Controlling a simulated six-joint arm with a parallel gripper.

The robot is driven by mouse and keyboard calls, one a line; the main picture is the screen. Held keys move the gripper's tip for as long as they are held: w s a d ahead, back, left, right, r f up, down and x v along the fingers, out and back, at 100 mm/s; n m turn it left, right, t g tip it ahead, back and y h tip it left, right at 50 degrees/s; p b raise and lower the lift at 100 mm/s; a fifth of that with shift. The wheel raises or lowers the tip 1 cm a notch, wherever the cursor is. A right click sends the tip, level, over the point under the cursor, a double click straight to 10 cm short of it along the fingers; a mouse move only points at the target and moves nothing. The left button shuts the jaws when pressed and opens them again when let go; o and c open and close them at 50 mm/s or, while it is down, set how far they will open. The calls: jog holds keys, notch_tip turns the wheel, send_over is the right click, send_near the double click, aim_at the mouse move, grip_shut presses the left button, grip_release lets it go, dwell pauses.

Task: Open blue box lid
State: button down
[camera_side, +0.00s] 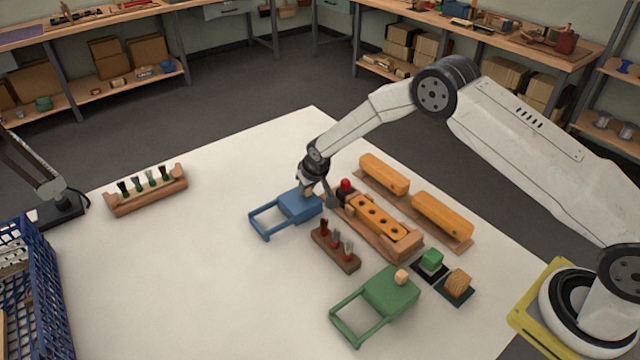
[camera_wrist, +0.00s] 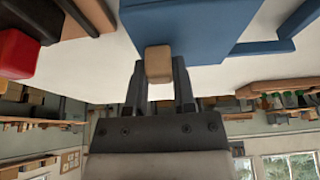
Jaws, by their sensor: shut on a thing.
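The blue box (camera_side: 258,230) stands on the white table near its middle, with a flat blue lid (camera_side: 297,207) at its right end and an open blue rail frame reaching left. A small wooden knob (camera_wrist: 158,62) is on the lid in the wrist view. My gripper (camera_side: 308,191) is at the lid's far right part. In the wrist view my gripper (camera_wrist: 158,80) is shut on the knob, one finger on each side. It hides most of the knob in the side view.
A wooden block with holes (camera_side: 378,218) and a red piece (camera_side: 345,185) stand close to the right. A brown rack of brushes (camera_side: 335,250) is in front. A green box (camera_side: 392,290) is nearer the front.

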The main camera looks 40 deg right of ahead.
jog(key=a, duration=0.9)
jog(key=shift+a, duration=0.3)
jog(key=c, duration=0.7)
grip_release()
jog(key=shift+a, duration=0.1)
jog(key=shift+o, duration=1.3)
jog(key=shift+r, duration=0.15)
jog(key=v, duration=0.7)
jog(key=shift+s+r, duration=0.2)
jog(key=shift+r, duration=0.05)
